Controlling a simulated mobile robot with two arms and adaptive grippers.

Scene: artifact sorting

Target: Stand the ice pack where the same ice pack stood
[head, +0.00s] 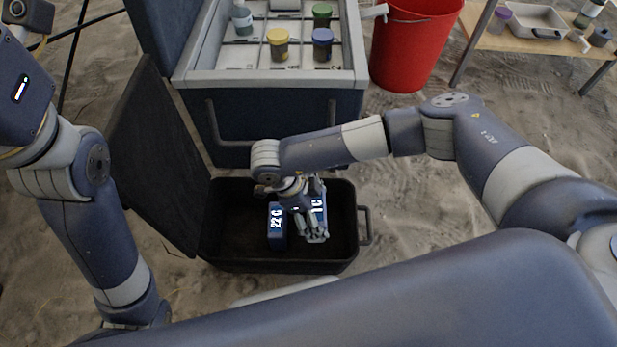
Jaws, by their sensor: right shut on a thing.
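Two dark blue ice packs are in the open black case (232,255). The left ice pack (277,228) stands upright and reads "22 C". The right ice pack (319,205) is partly covered by my right gripper; only the end of its label, with a "C", shows. My right gripper (313,236) reaches down into the case and is shut on this right pack. I cannot tell whether the held pack touches the case floor. My left arm shows at the left, but its gripper is not in view.
The case's lid (150,150) stands open at the left. Behind it is a cooler (290,78) with compartments holding jars with yellow, blue and green lids. A red bucket (415,45) stands beside it. A wooden table (480,38) holds a tray and jars. Sand surrounds the case.

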